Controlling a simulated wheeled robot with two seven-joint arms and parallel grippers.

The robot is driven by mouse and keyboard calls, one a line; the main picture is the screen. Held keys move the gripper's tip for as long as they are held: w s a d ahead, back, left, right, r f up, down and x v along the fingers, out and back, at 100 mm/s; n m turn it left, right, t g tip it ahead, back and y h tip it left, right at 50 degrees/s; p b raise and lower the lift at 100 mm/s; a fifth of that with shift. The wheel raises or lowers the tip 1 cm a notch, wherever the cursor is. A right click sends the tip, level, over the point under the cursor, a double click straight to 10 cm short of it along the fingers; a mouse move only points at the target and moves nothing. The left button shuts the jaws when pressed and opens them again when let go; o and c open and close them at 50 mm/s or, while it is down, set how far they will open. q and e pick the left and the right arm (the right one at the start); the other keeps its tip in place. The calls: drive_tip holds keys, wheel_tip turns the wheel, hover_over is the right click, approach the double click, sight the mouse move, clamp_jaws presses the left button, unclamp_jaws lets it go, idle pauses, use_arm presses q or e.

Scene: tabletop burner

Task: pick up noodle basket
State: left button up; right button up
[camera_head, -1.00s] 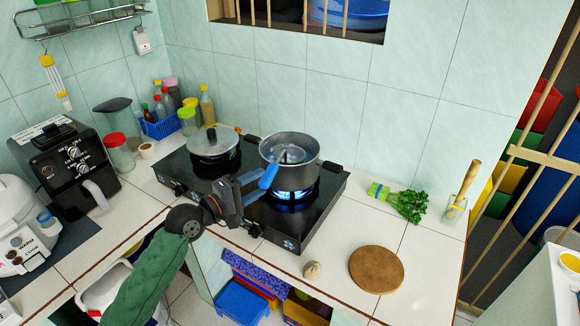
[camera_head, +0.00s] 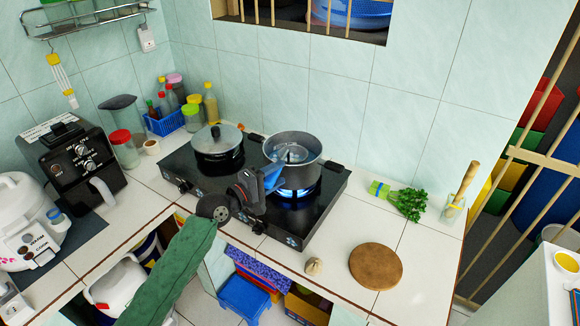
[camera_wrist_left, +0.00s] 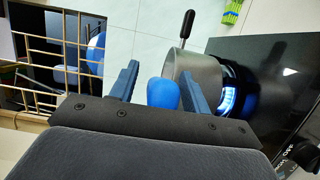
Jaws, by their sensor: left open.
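The noodle basket (camera_head: 290,153) sits inside a grey metal pot (camera_head: 306,176) on the lit right burner. In the left wrist view, its rounded blue handle (camera_wrist_left: 163,94) points toward my left gripper (camera_wrist_left: 160,84). The two blue fingers are open, one on each side of the handle, with gaps showing. In the head view my left gripper (camera_head: 263,184) is at the pot's front left side. There the fingers and handle overlap, and the handle is mostly hidden. My right gripper is not in view.
Blue flame burns under the pot on the black stove (camera_head: 245,212). A lidded pot (camera_head: 218,148) stands on the left burner.

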use_arm(q)
clamp_jaws()
drive_tip(key=shift+r, duration=0.1)
idle(1.2)
